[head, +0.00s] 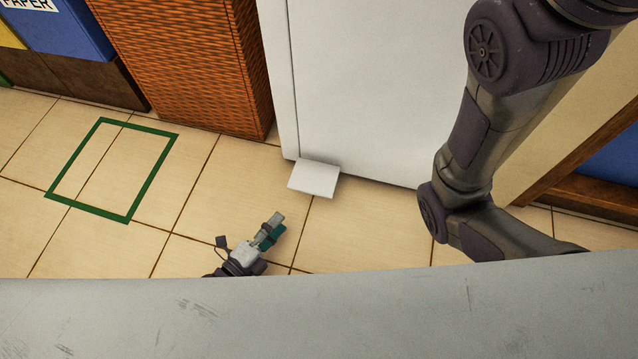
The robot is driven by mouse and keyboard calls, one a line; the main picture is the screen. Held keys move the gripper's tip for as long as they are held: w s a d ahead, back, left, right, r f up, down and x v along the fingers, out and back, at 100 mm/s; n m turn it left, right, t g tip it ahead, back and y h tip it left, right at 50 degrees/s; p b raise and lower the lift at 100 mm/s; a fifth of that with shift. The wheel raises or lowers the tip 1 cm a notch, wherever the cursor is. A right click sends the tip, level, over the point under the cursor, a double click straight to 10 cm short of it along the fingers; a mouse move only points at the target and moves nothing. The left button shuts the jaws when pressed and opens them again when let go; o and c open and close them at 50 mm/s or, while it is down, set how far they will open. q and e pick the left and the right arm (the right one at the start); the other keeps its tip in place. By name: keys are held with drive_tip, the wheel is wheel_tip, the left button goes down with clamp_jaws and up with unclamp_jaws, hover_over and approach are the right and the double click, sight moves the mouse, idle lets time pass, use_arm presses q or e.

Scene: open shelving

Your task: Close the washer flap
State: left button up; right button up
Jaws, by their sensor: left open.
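The washer (365,90) is the tall white appliance at the top middle. Its flap (314,178), a small white panel, sticks out from the bottom left corner of the front, low over the floor, so it stands open. My left gripper (271,230) is open and empty, low over the tiles, below and to the left of the flap and apart from it. My right arm comes down at the right side of the view. Its gripper is out of view.
A woven orange basket (190,60) stands left of the washer. A blue bin (68,28) is at the top left. A green square outline (155,174) is marked on the floor. Tiles between the outline and the flap are clear. A wooden shelf edge (575,188) is at the right.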

sight(310, 192)
use_arm(q)
drive_tip(key=shift+w+d+f, duration=0.15)
drive_tip(key=shift+w+f, duration=0.05)
drive_tip(key=shift+f, duration=0.1)
drive_tip(key=b+x, duration=0.7)
drive_tip(key=x, duration=0.5)
drive_tip(key=shift+w+d+r, duration=0.1)
drive_tip(key=shift+w+d, duration=0.2)
drive_tip(key=c, duration=0.7)
drive_tip(key=shift+b, duration=0.3)
clamp_jaws()
